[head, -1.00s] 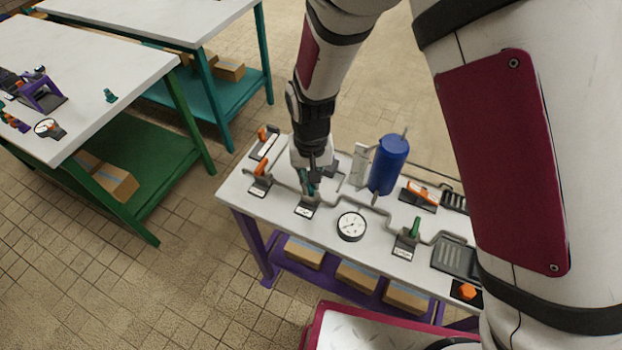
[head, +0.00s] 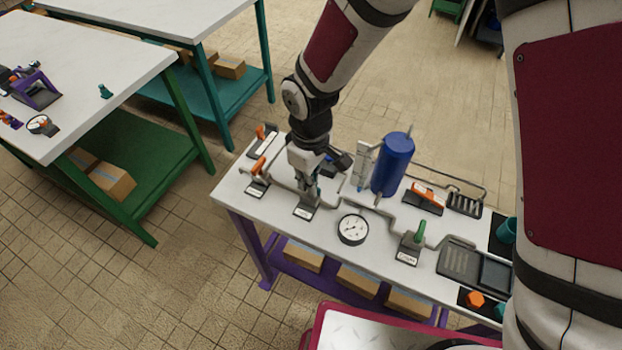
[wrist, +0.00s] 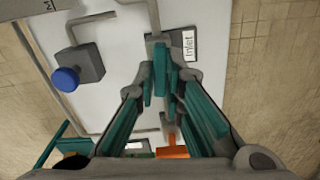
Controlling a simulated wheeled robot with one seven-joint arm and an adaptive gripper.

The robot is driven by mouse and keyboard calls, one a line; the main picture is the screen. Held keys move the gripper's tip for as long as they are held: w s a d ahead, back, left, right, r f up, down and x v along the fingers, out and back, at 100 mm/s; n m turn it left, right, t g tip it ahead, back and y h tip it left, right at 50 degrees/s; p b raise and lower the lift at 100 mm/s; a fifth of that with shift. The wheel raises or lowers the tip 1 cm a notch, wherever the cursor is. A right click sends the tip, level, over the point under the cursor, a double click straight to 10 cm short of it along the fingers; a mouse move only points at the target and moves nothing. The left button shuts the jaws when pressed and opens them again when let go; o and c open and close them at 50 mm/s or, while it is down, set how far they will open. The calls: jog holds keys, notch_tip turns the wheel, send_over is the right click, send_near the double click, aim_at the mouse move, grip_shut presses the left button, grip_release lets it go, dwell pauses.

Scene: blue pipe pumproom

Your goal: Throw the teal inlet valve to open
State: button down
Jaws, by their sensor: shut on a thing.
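The teal inlet valve has a dark base plate with a white "Inlet" label (wrist: 188,43), seen at the top of the wrist view. Its narrow teal lever (wrist: 160,65) stands between my fingertips. In the head view the inlet valve's base (head: 305,212) is near the front edge of the white-topped bench, left of the round gauge. My gripper (wrist: 160,82) is shut on the lever; it also shows in the head view (head: 314,190), reaching down over the valve. In the head view my fingers mostly hide the lever, so its exact angle is hard to tell.
Two orange-handled valves (head: 258,166) stand close left of my gripper. A blue tank (head: 392,164), a gauge (head: 352,229) and a green-handled valve (head: 420,232) stand to the right. Grey pipes run between them. A blue-knobbed grey block (wrist: 80,70) shows in the wrist view.

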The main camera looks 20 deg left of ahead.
jog(key=shift+n, duration=0.9)
jog(key=c, duration=1.7)
grip_release()
jog(key=shift+r, duration=0.1)
notch_tip(320, 180, up, 12)
jog(key=shift+f, duration=0.1)
